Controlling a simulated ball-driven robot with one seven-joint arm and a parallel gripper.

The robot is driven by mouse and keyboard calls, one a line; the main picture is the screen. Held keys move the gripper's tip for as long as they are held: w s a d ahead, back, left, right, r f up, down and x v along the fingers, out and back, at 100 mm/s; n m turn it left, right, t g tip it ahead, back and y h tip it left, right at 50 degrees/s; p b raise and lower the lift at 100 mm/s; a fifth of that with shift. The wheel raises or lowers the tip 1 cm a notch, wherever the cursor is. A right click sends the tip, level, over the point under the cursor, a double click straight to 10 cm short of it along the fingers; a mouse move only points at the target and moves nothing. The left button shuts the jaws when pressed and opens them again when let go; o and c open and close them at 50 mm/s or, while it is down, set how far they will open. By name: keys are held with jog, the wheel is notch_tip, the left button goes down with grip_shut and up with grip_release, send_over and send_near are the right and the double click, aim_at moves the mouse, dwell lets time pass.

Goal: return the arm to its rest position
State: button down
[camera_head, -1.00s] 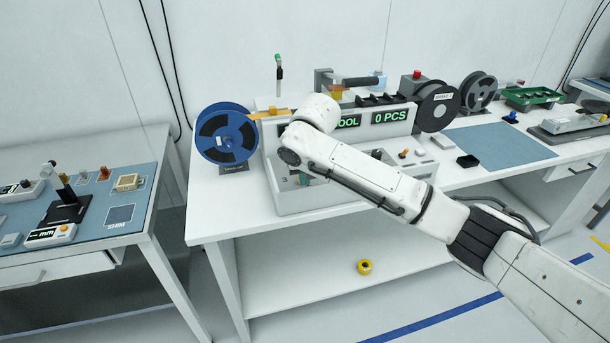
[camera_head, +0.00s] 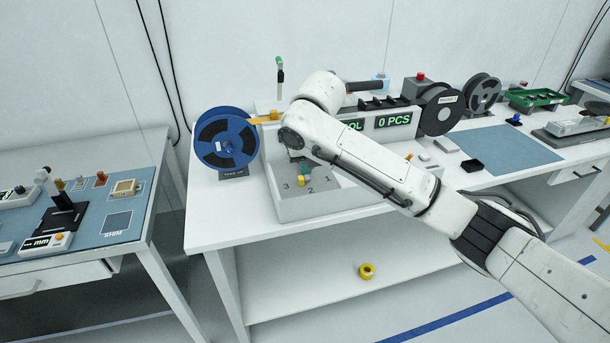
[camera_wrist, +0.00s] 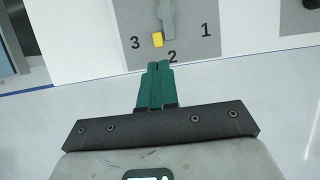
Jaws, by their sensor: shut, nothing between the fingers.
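My arm (camera_head: 375,165) reaches from the lower right across the front of the middle bench. A small yellow piece (camera_wrist: 157,40) and a grey lever-like part (camera_wrist: 167,18) show just beyond the fingertips.
The white numbered tray (camera_head: 292,212) sits below my arm. A blue reel (camera_head: 226,142) stands left of it. Grey reels (camera_head: 438,108) stand to the right. A yellow roll (camera_head: 366,271) lies on the lower shelf. A side bench (camera_head: 85,230) is at the left.

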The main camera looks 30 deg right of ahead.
jog(key=d+v, duration=0.1)
jog(key=v, duration=0.5)
jog(key=s+a+f+m+y, duration=0.2)
jog(key=s+a+f+m, duration=0.2)
jog(key=a+f+m, duration=0.25)
jog(key=s+a+f+m+y, duration=0.3)
jog(key=a+f+m, duration=0.3)
jog(key=a, duration=0.2)
jog(key=s+d+f+m+g+h, duration=0.1)
jog(key=s+f+m, duration=0.6)
jog(key=s, duration=0.3)
jog(key=s+d+f+m+h, duration=0.1)
jog(key=s+d+f+m, duration=0.1)
jog(key=s+f+m, duration=0.7)
jog(key=s+d+m+g+h, duration=0.1)
jog(key=s+d+m, duration=0.1)
jog(key=s, duration=0.5)
jog(key=s+d+f+m+g+h, duration=0.1)
jog(key=s+d+m, duration=0.1)
jog(key=s+d, duration=0.2)
jog(key=s, duration=0.3)
jog(key=shift+d+f+m, duration=0.3)
jog(key=shift+f+m, duration=0.05)
jog(key=shift+s, duration=0.1)
